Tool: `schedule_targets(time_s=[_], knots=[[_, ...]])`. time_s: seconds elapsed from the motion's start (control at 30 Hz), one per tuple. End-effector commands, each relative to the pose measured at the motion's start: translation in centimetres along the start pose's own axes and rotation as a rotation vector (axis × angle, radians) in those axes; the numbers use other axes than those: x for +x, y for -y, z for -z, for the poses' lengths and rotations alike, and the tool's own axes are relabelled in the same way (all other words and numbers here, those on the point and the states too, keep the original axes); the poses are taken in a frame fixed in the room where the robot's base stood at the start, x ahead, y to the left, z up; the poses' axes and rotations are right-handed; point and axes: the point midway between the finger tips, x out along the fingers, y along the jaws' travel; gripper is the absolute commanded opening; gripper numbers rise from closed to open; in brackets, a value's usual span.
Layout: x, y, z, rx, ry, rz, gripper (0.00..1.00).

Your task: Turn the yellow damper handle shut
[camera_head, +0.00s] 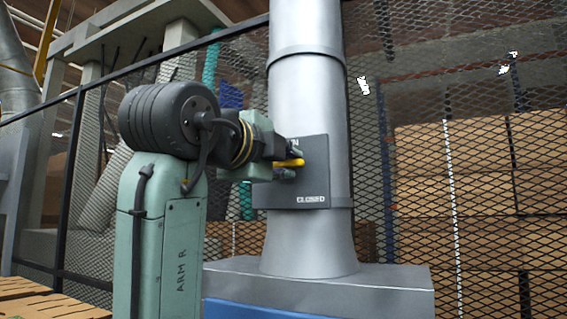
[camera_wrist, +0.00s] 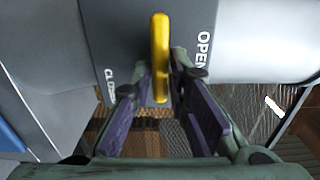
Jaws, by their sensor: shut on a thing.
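The yellow damper handle (camera_head: 289,163) sits on a dark plate (camera_head: 318,175) on the grey duct. In the head view it lies roughly level, between the CLOSED label (camera_head: 310,199) below and a mostly hidden label above. In the wrist view the handle (camera_wrist: 160,55) runs up and down the picture, between CLOSED (camera_wrist: 110,86) on the left and OPEN (camera_wrist: 203,50) on the right. My gripper (camera_head: 290,161) reaches in from the left. In the wrist view its purple-padded fingers (camera_wrist: 166,82) are on either side of the handle, shut on it. The finger contact is partly hidden.
The vertical duct (camera_head: 308,100) stands on a grey base (camera_head: 390,280) with a blue front. A wire mesh fence (camera_head: 460,180) runs behind, with stacked cardboard boxes (camera_head: 480,160) beyond it. Wooden slats (camera_head: 40,300) lie at the lower left.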

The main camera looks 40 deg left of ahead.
Motion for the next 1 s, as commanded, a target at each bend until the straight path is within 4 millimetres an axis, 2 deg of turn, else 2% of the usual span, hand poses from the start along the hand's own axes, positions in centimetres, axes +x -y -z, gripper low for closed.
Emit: schedule_targets(time_s=[0.13,0.17,0.4,0.77,0.87,1.0], knots=[[0.0,-0.2,0.0,-0.001,-0.001,-0.005,0.0],[0.0,-0.2,0.0,-0.001,-0.001,-0.005,0.17],[0.0,-0.1,0.0,-0.001,0.0,-0.003,0.32],[-0.5,0.0,0.0,-0.001,0.0,0.0,0.32],[-1.8,0.0,0.0,-0.001,0.001,0.001,0.32],[-4.7,0.0,-0.1,-0.001,0.002,0.001,0.32]])
